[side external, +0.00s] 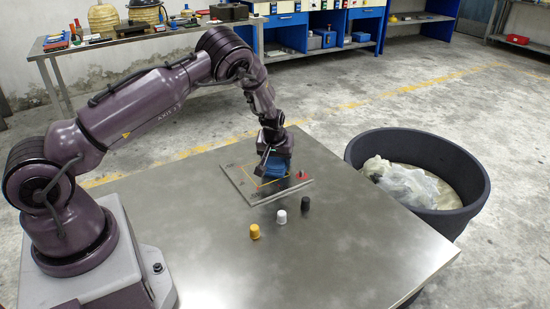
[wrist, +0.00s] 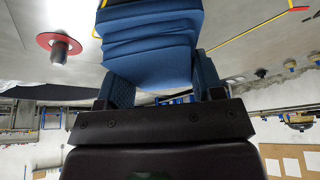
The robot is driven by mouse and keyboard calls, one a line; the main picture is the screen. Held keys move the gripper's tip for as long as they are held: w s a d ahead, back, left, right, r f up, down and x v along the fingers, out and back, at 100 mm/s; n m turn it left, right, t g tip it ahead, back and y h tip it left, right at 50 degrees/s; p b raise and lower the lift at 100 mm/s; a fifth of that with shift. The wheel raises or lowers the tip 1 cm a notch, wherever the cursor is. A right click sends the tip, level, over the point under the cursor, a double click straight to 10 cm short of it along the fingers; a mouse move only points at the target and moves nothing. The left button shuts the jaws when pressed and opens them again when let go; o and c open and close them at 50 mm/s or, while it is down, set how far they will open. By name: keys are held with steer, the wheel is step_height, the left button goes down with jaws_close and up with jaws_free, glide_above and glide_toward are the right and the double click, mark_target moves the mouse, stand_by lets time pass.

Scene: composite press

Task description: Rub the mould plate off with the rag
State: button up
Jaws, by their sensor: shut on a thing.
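The blue folded rag (side external: 277,164) is held in my gripper (side external: 272,150) over the mould plate (side external: 238,186). The plate is a flat grey square with a yellow outline on top, lying on the metal table. In the wrist view the rag (wrist: 150,45) shows as several stacked blue folds between the two fingers of my gripper (wrist: 163,80). The rag is low at the plate's middle to far part; I cannot tell whether it touches the surface. The rag and gripper hide part of the plate and its outline.
A yellow cap (side external: 255,232), a white cap (side external: 281,217) and a black cap (side external: 306,203) stand in front. A dark tub (side external: 455,209) with plastic sheeting is to the right. The table's front is clear.

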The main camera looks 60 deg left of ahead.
steer(key=shift+r, duration=3.55)
steer(key=shift+w+d+r, duration=0.2)
steer(key=shift+r, duration=0.05)
steer(key=s+r+n, duration=0.1)
steer(key=s, duration=0.4)
steer(key=n+g+y, duration=0.1)
steer(key=n+g, duration=0.2)
steer(key=n, duration=0.5)
glide_above(199, 194)
steer(key=d, duration=0.1)
step_height(199, 194, down, 2)
steer(key=f, duration=0.7)
steer(key=shift+d+f, duration=0.25)
steer(key=shift+f, duration=0.15)
